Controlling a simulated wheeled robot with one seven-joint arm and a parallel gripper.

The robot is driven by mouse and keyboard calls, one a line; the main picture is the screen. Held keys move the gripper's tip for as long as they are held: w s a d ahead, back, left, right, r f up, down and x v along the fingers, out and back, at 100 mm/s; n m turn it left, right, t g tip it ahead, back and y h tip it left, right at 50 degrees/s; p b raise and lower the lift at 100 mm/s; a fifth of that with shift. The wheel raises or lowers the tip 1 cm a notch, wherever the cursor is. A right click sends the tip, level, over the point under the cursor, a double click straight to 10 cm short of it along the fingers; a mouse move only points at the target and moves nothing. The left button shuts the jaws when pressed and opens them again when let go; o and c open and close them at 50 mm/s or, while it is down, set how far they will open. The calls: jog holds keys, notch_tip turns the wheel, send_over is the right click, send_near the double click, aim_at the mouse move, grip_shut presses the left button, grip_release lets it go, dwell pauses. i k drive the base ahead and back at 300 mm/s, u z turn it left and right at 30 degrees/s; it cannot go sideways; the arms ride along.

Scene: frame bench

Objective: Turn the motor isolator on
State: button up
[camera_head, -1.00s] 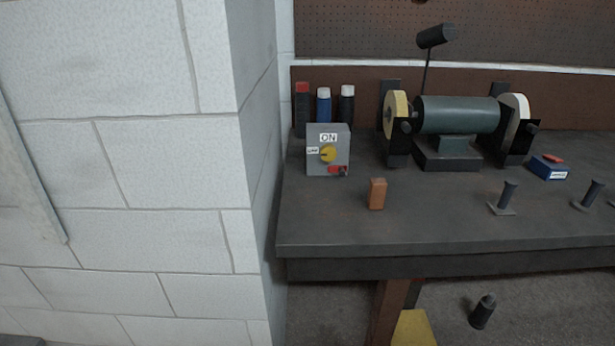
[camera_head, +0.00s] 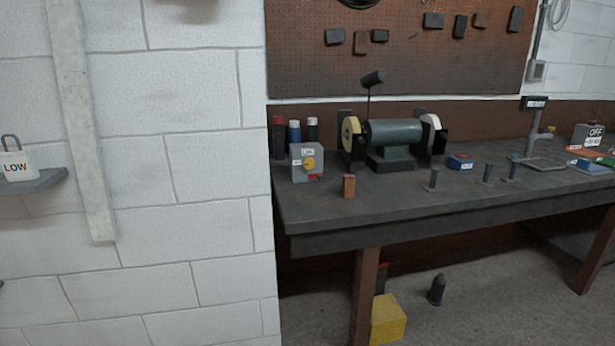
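The motor isolator (camera_head: 306,162) is a small grey box with a yellow rotary knob (camera_head: 309,163), standing at the left end of the dark workbench. A white ON label sits above the knob, a smaller label to its left, and a red part shows at its lower right. The knob's exact angle is too small to tell. A bench grinder (camera_head: 395,137) with a green motor body and two wheels stands to its right. My gripper is not in view.
The workbench (camera_head: 330,215) has an orange-brown block (camera_head: 349,186) in front of the isolator, and spray cans (camera_head: 295,132) behind it. A white block wall (camera_head: 185,190) closes off the left. A yellow box (camera_head: 388,319) is under the bench. Floor in front looks clear.

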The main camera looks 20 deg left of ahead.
aim_at(309, 163)
jog(key=u, duration=0.6)
jog(key=i, duration=1.45)
jog(key=z, duration=0.05)
